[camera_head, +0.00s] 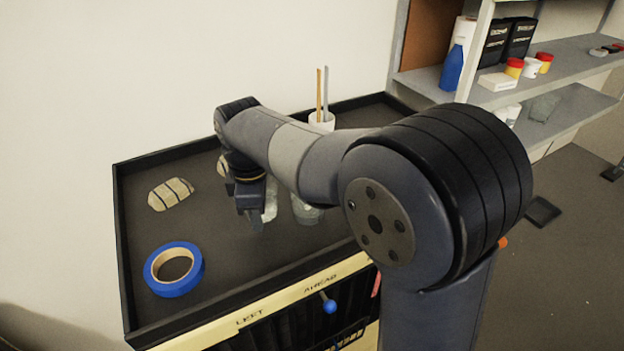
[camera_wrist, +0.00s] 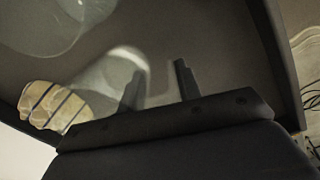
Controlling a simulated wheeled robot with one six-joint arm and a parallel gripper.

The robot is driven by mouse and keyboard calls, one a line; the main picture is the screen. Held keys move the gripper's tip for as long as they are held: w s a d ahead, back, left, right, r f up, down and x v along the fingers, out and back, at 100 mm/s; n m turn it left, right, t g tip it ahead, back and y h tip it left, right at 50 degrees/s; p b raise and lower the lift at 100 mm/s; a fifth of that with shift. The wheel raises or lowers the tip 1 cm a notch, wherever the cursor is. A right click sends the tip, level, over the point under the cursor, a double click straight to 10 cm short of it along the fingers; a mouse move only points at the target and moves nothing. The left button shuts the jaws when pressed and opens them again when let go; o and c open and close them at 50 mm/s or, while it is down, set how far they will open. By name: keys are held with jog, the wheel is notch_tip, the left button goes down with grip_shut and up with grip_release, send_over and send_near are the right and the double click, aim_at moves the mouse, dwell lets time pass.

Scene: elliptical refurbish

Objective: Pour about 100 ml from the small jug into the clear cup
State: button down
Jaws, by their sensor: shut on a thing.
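My gripper (camera_head: 254,218) is over the tray top of the cart, its fingers pointing down, shut on a pale see-through vessel that I take for the small jug (camera_head: 270,201). In the wrist view my gripper (camera_wrist: 160,85) has its two fingers near the jug's pale curved rim (camera_wrist: 128,54); the jug's outline is faint. The clear cup (camera_head: 307,213) stands just right of the jug in the head view, partly hidden by my arm. A round clear outline at the wrist view's top left seems to be the cup (camera_wrist: 42,38). Liquid levels cannot be told.
A blue tape roll (camera_head: 174,270) lies front left on the rimmed cart top (camera_head: 222,276). A striped pale stone-like piece (camera_head: 171,194) lies behind it. A white holder (camera_head: 321,121) with two sticks stands at the back. Shelves (camera_head: 560,75) are at right.

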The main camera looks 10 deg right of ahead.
jog(key=d+r+y+b, duration=0.5)
jog(key=r+y+b, duration=0.1)
jog(key=r+y, duration=0.3)
jog(key=shift+d+r+t+y+b, duration=0.15)
jog(key=shift+r+t+y+b, duration=0.2)
jog(key=shift+y, duration=0.45)
jog(key=shift+s+y+b, duration=0.1)
jog(key=shift+y+b, duration=0.3)
jog(key=shift+d+f+y+b, duration=0.1)
jog(key=shift+f+y+b, duration=0.25)
jog(key=shift+y+b, duration=0.3)
jog(key=shift+a+r, duration=0.15)
jog(key=shift+a, duration=0.1)
jog(key=shift+a, duration=0.25)
jog(key=shift+w, duration=0.2)
